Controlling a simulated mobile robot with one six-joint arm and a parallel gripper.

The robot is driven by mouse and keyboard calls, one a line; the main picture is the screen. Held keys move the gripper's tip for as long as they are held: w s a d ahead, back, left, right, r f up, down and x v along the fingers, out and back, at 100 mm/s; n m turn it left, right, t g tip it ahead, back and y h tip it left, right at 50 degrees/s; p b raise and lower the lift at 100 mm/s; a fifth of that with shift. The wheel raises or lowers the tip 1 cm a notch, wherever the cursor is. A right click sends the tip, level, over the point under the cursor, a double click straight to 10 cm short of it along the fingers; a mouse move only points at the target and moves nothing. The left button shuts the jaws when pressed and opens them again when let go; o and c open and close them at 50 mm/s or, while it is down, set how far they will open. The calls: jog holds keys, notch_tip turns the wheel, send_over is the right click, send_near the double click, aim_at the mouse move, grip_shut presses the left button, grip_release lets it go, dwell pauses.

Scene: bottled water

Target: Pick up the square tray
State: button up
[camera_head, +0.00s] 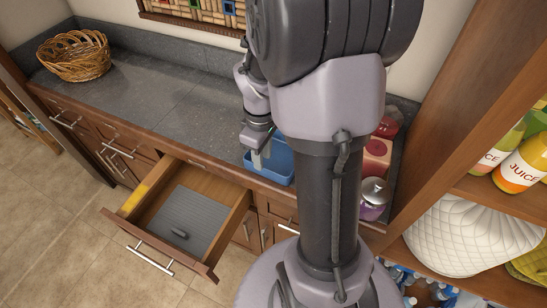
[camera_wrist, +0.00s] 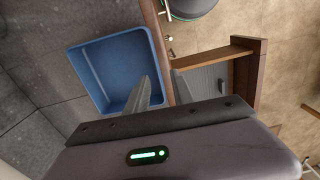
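The square tray (camera_head: 279,166) is blue with raised walls and sits empty on the grey counter near its front edge. In the wrist view the tray (camera_wrist: 108,66) is at left centre, its open side facing the camera. My gripper (camera_head: 260,158) is over the tray's left part in the head view, and my arm hides some of the tray. In the wrist view my gripper (camera_wrist: 161,78) is open. One finger overlaps the tray's inside and the other lies beyond its right wall, so that wall appears between them. I cannot tell whether they touch it.
An open drawer (camera_head: 196,215) juts out below the counter, with a grey item inside. A wicker basket (camera_head: 76,56) stands at the counter's far left. A purple jar (camera_head: 373,198) and red containers are right of my arm. A shelf with juice bottles (camera_head: 522,165) stands at right.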

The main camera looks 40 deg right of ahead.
aim_at(265, 177)
jog(key=f+b, duration=0.1)
jog(key=f, duration=0.1)
jog(key=f+b, duration=0.1)
jog(key=f, duration=0.2)
jog(key=f+b, duration=0.1)
jog(key=f, duration=0.1)
jog(key=shift+s+d+f, duration=0.1)
jog(key=shift+d+f, duration=0.1)
jog(key=shift+d, duration=0.05)
jog(key=shift+r, duration=0.15)
grip_shut()
dwell(0.8)
